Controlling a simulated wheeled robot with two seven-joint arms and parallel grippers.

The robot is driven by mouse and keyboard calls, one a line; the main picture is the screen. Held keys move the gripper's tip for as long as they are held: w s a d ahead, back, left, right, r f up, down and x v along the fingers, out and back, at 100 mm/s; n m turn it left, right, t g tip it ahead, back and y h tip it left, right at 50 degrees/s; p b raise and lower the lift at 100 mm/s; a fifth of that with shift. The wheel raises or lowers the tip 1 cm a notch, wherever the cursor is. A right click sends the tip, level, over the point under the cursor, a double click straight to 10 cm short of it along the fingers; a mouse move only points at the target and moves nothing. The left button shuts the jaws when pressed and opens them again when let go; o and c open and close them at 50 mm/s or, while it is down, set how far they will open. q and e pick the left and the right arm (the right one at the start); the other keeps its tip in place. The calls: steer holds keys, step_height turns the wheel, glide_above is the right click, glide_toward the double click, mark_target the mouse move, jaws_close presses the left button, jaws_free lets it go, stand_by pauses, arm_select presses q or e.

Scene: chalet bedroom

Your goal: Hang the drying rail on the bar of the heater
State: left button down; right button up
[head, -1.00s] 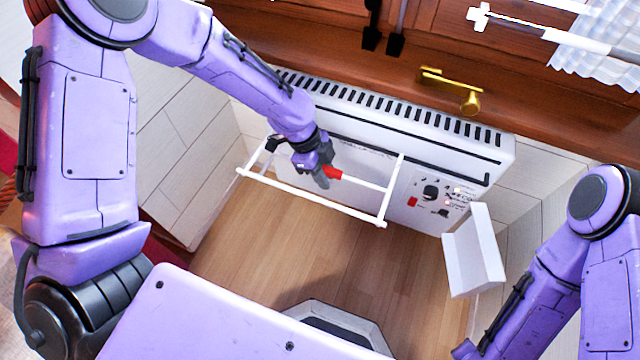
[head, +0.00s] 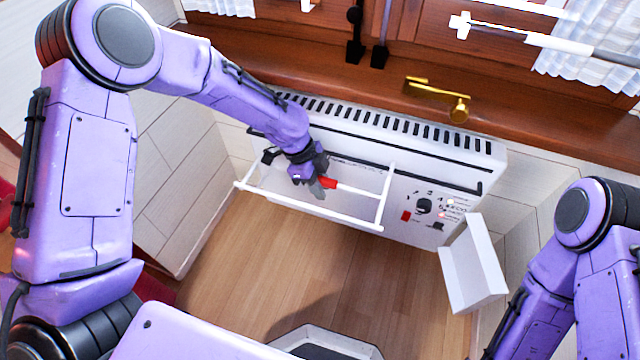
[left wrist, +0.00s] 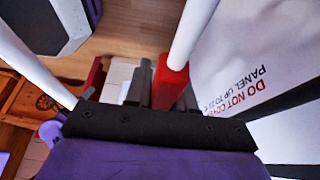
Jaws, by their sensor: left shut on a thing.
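The drying rail (head: 320,210) is a white rectangular frame with a red grip section (head: 328,183) on its rear bar. My left gripper (head: 318,187) is shut on the drying rail at the red section, which also shows in the left wrist view (left wrist: 171,86). The rail is held in front of the white heater (head: 450,150), below the heater's dark bar (head: 400,165). The rail's right side reaches up close to the bar; I cannot tell whether it touches. My right gripper is out of view.
A control panel (head: 430,207) with a knob and red switch is at the heater's right. A white open box-like piece (head: 473,265) stands out beside it. A wooden window frame with a brass handle (head: 440,98) is above. The wooden floor (head: 270,260) in front is clear.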

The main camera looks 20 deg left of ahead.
arm_select(q)
steer(key=c, duration=0.9)
jaws_free()
steer(key=p+v, duration=0.3)
steer(key=v, duration=0.7)
steer(key=shift+a+r, duration=0.2)
steer(key=shift+r, duration=0.1)
steer(key=shift+s+f, duration=0.1)
